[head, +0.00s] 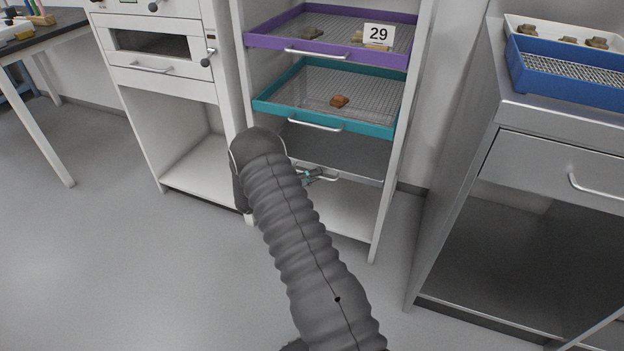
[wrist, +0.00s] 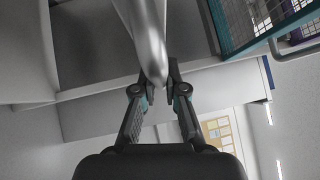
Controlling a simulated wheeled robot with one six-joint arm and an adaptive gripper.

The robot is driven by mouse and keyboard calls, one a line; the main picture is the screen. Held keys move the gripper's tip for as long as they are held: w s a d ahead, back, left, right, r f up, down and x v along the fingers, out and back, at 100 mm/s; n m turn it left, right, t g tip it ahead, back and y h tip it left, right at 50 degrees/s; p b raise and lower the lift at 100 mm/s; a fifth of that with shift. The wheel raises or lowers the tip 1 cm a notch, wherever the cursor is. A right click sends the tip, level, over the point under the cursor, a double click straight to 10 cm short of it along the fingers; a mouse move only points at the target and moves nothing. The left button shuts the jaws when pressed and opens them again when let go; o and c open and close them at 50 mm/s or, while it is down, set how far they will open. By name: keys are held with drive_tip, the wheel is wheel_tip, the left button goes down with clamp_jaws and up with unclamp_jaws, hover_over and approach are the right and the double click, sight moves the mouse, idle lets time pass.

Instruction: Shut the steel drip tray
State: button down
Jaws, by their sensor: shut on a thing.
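The steel drip tray (head: 345,158) is the plain grey tray low in the white rack, below the teal tray. Its flat grey surface shows, and its front edge seems to stand forward, though how far is not clear. My gripper (head: 310,175) is at its front, mostly hidden behind my grey sleeved arm. In the wrist view, the fingertips of my gripper (wrist: 160,92) are closed around the end of a shiny steel handle (wrist: 148,40). The left part of the tray is hidden by my arm.
A steel bench (head: 500,100) stands right, a white cabinet (head: 165,85) left. Floor (head: 150,270) in front is clear.

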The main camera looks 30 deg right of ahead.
drive_tip(key=c, duration=1.2)
unclamp_jaws()
drive_tip(key=shift+w+d, duration=0.1)
drive_tip(key=shift+d, duration=0.15)
drive_tip(key=shift+a, duration=0.1)
drive_tip(key=shift+a, duration=0.15)
drive_tip(key=a, duration=0.4)
drive_tip(key=w+a+f, duration=0.1)
drive_tip(key=a, duration=0.6)
drive_tip(key=shift+w+a+f, duration=0.25)
drive_tip(key=shift+a+f, duration=0.05)
drive_tip(key=shift+f, duration=0.05)
